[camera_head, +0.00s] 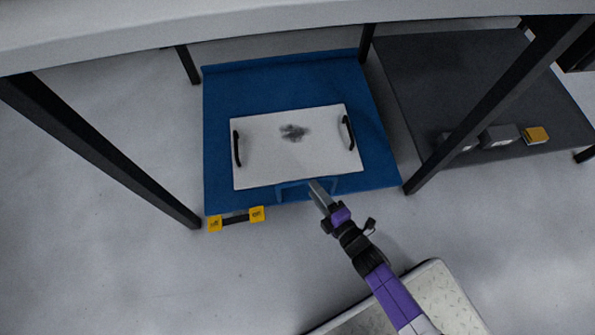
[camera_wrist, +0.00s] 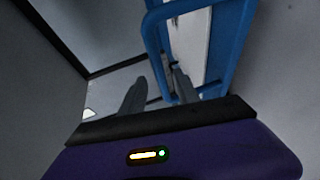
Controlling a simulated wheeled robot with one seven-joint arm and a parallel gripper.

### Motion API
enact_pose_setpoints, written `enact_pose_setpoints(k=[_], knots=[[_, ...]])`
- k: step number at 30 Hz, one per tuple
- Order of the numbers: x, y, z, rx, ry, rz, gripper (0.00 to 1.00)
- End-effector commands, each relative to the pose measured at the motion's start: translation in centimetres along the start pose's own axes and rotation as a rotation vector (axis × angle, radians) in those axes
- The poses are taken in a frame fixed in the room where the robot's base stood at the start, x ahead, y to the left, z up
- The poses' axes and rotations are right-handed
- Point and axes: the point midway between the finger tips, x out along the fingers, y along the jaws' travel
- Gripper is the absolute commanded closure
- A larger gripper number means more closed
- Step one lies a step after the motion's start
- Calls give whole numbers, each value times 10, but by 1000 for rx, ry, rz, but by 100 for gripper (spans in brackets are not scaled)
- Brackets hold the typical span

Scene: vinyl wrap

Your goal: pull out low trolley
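The low trolley (camera_head: 220,100) is a flat blue platform on the floor under a table. A white board (camera_head: 270,160) with two black handles and a dark smudge lies on it. A blue bar handle (camera_head: 290,188) sticks out at the trolley's near edge. My gripper (camera_head: 314,188) is at this handle, toward its right half. In the wrist view, the blue handle (camera_wrist: 153,42) runs down between my two spread fingers (camera_wrist: 160,85). A gap shows beside the bar, so the fingers look open around it. Contact cannot be told.
Dark table legs (camera_head: 100,150) stand left and right of the trolley. A yellow-and-black object (camera_head: 236,219) lies on the floor by its near left corner. A dark grey platform (camera_head: 440,75) with small boxes (camera_head: 500,135) is at right. Floor at the near left is clear.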

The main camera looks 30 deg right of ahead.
Motion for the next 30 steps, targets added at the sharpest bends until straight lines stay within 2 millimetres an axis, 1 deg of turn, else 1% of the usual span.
enact_pose_setpoints(k=[5,12,16,21,28,29,30], knots=[[18,-2,0,-6,2,2,62],[55,-2,0,-5,1,1,62],[69,-2,0,-4,0,1,62],[78,-1,0,-4,1,0,62],[78,0,0,-3,0,0,62],[78,0,0,-3,0,0,64],[78,0,0,-3,0,0,72]])
